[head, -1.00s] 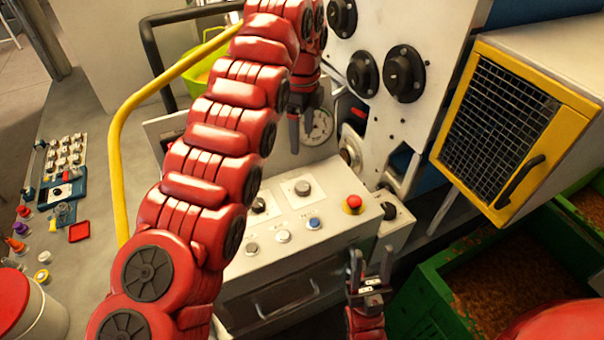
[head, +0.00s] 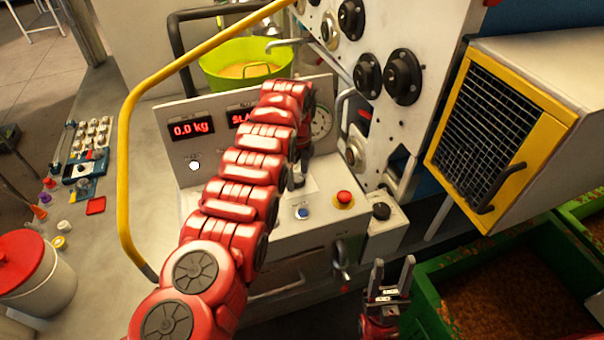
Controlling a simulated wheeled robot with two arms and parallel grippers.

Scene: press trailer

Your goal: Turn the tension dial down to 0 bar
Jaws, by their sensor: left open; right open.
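My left gripper (head: 297,174) points down at the sloped control console (head: 275,238), its fingers partly hidden by my own arm. A dark knob (head: 297,180) on a pale plate is right at its fingertips; I cannot tell whether they touch it. This may be the tension dial, but its label and pointer are not readable. A round gauge (head: 321,122) stands on the panel behind, partly hidden. My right gripper (head: 392,276) is open and empty, fingers up, in front of the console.
A red stop button (head: 344,198) and a blue button (head: 302,212) sit close to the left gripper. A yellow rail (head: 126,160) curves along the left. A yellow-framed mesh guard (head: 496,127) and green crates (head: 433,298) are at right.

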